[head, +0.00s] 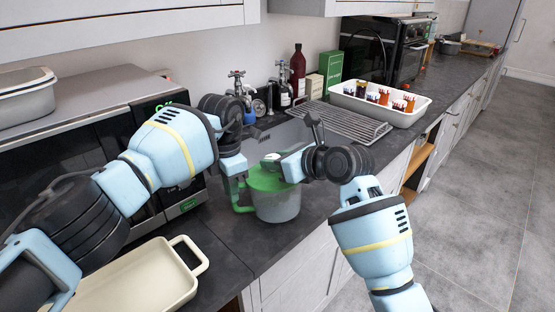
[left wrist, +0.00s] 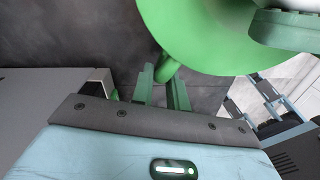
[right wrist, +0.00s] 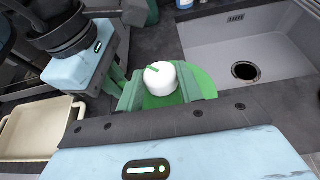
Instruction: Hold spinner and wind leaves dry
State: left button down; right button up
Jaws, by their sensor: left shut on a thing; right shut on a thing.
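The salad spinner (head: 277,207) stands upright on the dark worktop, with a pale see-through bowl and a green lid (head: 266,181). My left gripper (head: 238,190) is shut on the green side handle (head: 243,209), which also shows between its fingers in the left wrist view (left wrist: 166,68). My right gripper (head: 276,165) is above the lid. In the right wrist view its fingers are shut on the white knob (right wrist: 160,76) over the green lid (right wrist: 204,83). I cannot make out the leaves inside the bowl.
A cream tray (head: 140,283) lies at the front left, before the microwave (head: 112,133). The sink (right wrist: 245,45) and a wire rack (head: 345,122) are behind the spinner. A white tub (head: 381,108) of printed cups, a green box (head: 330,70) and bottles stand further back.

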jog(key=n+g+y, duration=0.2)
jog(key=n+g, duration=0.1)
jog(key=n+g+y, duration=0.1)
jog(key=g, duration=0.1)
jog(key=shift+w+d+f+n+y, duration=0.1)
jog(key=shift+w+n+y, duration=0.2)
jog(key=shift+n, duration=0.1)
jog(key=shift+n+g+y, duration=0.3)
jog(key=shift+n+g, duration=0.2)
jog(key=shift+g, duration=0.3)
jog(key=shift+w+d+f+n+g, duration=0.1)
jog(key=shift+w+n+g, duration=0.15)
jog(key=shift+n+g, duration=0.75)
jog(key=shift+s+n+g+y, duration=0.2)
jog(key=shift+n+g+y, duration=0.1)
jog(key=shift+g, duration=0.4)
jog(key=o, duration=0.9)
jog(key=shift+o, duration=0.4)
jog(key=shift+w, duration=0.1)
jog(key=shift+d+r, duration=0.25)
jog(key=shift+d, duration=0.05)
jog(key=v, duration=1.1)
jog(key=shift+d, duration=0.2)
